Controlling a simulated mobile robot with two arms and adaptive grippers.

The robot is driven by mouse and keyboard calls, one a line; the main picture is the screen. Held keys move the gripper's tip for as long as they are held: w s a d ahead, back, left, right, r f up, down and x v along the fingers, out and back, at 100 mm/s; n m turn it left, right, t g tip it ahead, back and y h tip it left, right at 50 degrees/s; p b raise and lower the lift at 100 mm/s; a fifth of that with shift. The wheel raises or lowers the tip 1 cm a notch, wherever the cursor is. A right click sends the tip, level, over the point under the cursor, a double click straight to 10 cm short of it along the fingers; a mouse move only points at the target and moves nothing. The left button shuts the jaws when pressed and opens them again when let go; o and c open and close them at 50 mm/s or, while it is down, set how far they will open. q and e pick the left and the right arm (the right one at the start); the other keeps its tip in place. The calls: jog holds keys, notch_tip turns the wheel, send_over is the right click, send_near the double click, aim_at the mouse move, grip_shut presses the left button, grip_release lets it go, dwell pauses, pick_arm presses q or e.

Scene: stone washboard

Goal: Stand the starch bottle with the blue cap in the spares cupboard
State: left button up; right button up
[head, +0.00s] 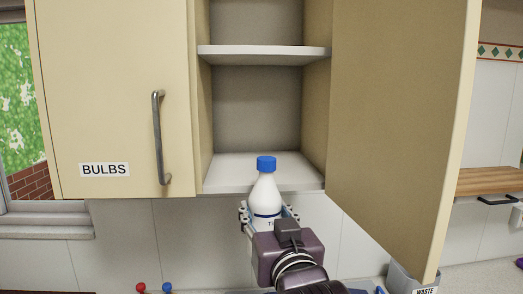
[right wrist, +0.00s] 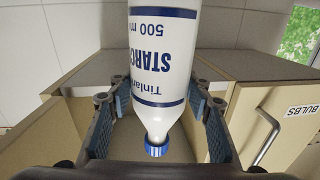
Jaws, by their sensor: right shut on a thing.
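The white starch bottle (head: 265,190) with the blue cap is upright in my right gripper (head: 268,212), in front of the open cupboard (head: 225,175). The cap shows against the cupboard's bottom board. The right wrist view, which is upside down, shows the bottle (right wrist: 165,50) with its "STARCH" lettering between the two blue-padded fingers (right wrist: 163,100). The gripper is shut on it. The cupboard's lower and upper spaces look empty. No "spares" label shows. My left gripper is not in view.
The open cupboard door (head: 395,110) swings out on the right. A closed door marked BULBS (head: 110,90) with a metal handle (head: 158,138) is on the left. A middle shelf (head: 265,54) limits height above. A waste bin (head: 405,278) stands below right.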

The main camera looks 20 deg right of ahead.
jog(key=s+a+r+n+y+p, duration=0.1)
jog(key=s+r+p, duration=0.1)
jog(key=r, duration=0.7)
jog(key=s+a+r+p, duration=0.2)
jog(key=s+r, duration=0.1)
jog(key=r, duration=0.5)
jog(key=w+f, duration=0.1)
jog(key=w, duration=0.5)
jog(key=w+d+f+p, duration=0.1)
jog(key=w, duration=0.5)
jog(key=w+f, duration=0.1)
jog(key=w, duration=0.5)
jog(key=shift+d+f+p, duration=0.15)
jog(key=shift+d+p, duration=0.25)
jog(key=shift+a, duration=0.1)
